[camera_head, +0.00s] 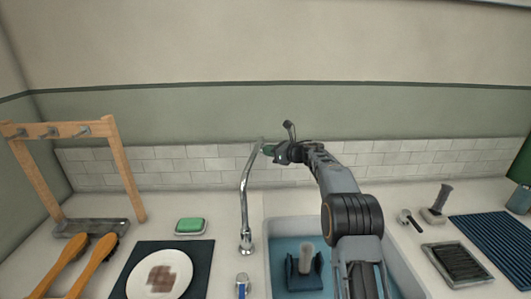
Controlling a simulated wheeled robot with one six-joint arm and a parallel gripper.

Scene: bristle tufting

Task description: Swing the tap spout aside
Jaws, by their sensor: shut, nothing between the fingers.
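The chrome tap spout (244,195) rises from its base on the counter, left of the sink, and curves at the top towards my gripper. My gripper (269,150) is at the end of my raised arm, beside the upper end of the spout. Its fingers are shut with nothing between them. The fingertips look very close to the spout's top; I cannot tell whether they touch. The spout's outlet end is partly hidden by or lost against the gripper. A tap handle (242,286) with a blue mark stands in front of the spout base.
The sink (260,230) holds bluish water and a dark holder (304,270). At left are a wooden rack (134,180), brushes (95,262), a green sponge (190,225) and a stained plate (160,289). At right are a dark tray (428,252) and a striped mat (490,240).

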